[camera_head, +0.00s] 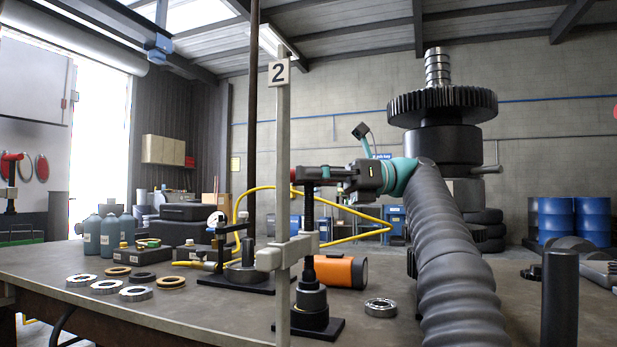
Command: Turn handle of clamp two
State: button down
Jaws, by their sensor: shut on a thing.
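Clamp two has a tall pale bar (283,140) with a "2" label (279,72) at its top. Its black screw spindle (309,212) stands upright to the right of the bar, over a black stepped part (309,300) on a dark base plate. The red handle (293,176) is at the spindle's top, mostly hidden by the fingers. My gripper (312,174) reaches in from the right, level, and is shut on the handle. The exact finger contact is small and partly hidden.
A tall gear shaft (441,105) stands behind my arm at right. An orange cylinder (342,272) and a metal ring (380,307) lie right of the clamp. Several rings (104,286) lie at left on the workbench (215,318). A dark post (559,300) rises at front right.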

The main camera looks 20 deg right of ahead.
jog(key=c, duration=1)
grip_release()
jog(key=shift+m+t, duration=0.3)
jog(key=shift+t, duration=0.4)
